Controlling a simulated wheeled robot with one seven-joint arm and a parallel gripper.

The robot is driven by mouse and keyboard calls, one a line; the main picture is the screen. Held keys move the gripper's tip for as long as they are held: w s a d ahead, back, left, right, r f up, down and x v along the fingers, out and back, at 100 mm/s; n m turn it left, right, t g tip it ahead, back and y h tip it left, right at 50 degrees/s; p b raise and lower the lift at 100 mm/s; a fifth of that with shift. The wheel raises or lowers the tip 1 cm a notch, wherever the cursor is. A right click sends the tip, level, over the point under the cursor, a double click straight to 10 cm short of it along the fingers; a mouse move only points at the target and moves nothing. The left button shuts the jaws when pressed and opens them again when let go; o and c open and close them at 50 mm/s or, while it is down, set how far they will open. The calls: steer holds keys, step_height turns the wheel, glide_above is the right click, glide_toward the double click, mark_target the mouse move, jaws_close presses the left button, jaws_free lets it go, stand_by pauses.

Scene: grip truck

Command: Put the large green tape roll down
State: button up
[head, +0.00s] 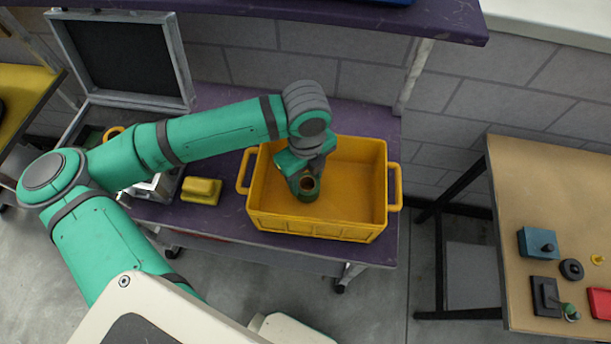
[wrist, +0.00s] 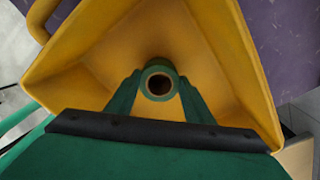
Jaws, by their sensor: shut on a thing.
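The large green tape roll (head: 305,194) is between the fingers of my gripper (head: 308,184), low inside the yellow crate (head: 340,228). In the wrist view my gripper (wrist: 160,90) is shut on the roll (wrist: 160,68), one finger on each side, with its dark hole facing the camera. The crate's walls (wrist: 85,65) surround it in that view. The roll is toward the left half of the crate in the head view. I cannot tell whether it touches the crate floor.
The crate stands on a purple bench (head: 225,222). A yellow block-like thing (head: 201,191) and an open case (head: 122,60) are to its left. A purple shelf (head: 300,10) runs above. A brown table (head: 545,190) with several small things stands at right. The crate's right half looks empty.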

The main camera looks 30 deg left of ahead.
steer(key=shift+f, duration=0.1)
steer(key=o, duration=1.1)
step_height(320, 180, up, 12)
stand_by(0.4)
